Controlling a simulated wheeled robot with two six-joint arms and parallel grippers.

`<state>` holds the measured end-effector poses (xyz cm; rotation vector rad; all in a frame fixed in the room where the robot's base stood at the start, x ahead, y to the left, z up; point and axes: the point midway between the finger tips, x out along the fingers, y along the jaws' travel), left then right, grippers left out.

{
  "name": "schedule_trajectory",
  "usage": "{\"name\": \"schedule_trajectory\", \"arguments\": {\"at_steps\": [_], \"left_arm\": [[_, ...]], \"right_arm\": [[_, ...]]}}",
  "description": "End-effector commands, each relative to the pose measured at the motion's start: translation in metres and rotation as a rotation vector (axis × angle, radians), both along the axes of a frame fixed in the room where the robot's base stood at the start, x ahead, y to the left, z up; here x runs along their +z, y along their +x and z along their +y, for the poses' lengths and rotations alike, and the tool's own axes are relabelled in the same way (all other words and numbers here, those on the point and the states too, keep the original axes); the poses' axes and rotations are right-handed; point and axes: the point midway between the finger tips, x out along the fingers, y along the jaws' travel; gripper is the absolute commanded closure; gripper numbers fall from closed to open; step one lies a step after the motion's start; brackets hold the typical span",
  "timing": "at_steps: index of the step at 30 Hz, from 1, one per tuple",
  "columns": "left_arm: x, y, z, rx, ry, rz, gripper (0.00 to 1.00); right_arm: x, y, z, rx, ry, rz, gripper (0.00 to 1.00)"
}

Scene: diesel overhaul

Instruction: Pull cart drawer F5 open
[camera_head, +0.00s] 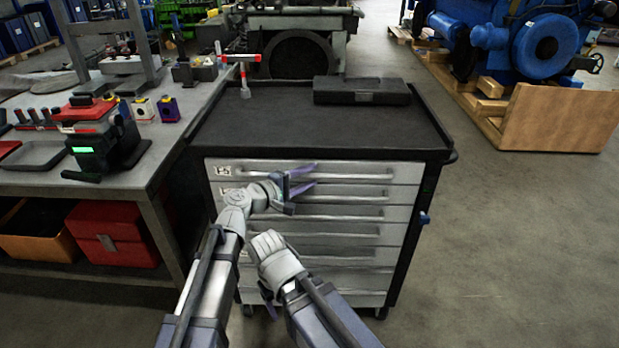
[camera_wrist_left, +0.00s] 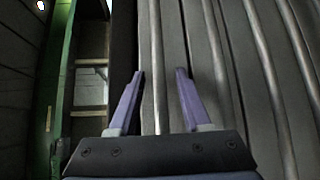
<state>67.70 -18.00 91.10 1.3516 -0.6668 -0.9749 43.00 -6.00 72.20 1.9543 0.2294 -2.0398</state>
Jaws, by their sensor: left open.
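The tool cart's top drawer (camera_head: 248,170) carries the label F5 at its left end and looks shut, flush with the drawers below. Its long handle (camera_head: 365,178) runs across the front. My left gripper (camera_head: 315,176) is open in front of this drawer, its purple fingers one above the other at handle height. In the left wrist view, a long bar (camera_wrist_left: 156,60), apparently that handle, runs between the open fingers (camera_wrist_left: 160,73); contact cannot be told. My right arm's wrist (camera_head: 275,260) is low before the lower drawers; its fingers are mostly hidden.
The cart top (camera_head: 300,125) holds a dark case (camera_head: 362,91) and a red-and-grey tool (camera_head: 244,75). A workbench (camera_head: 170,140) with several parts stands close on the left, red box (camera_head: 112,235) beneath. Floor (camera_head: 500,250) to the right is clear.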

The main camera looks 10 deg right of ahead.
Motion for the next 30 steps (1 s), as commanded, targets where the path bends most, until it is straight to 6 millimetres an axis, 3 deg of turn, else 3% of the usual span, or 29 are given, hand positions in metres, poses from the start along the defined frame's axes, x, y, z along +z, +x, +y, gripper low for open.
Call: {"name": "schedule_trajectory", "arguments": {"at_steps": [11,24,30], "left_arm": [[-0.0008,0.0027,-0.0050,0.001,0.000,0.000,0.52],[-0.0009,0.0026,-0.0048,0.001,0.001,0.000,1.00],[-0.0010,0.0026,-0.0048,0.001,0.002,0.000,1.00]], "right_arm": [[-0.0007,0.0000,0.0000,0.000,0.000,0.000,0.30],[-0.0007,0.0000,0.0000,0.000,0.000,0.000,0.30],[-0.0007,0.0000,0.0000,0.000,0.000,0.000,0.30]]}}
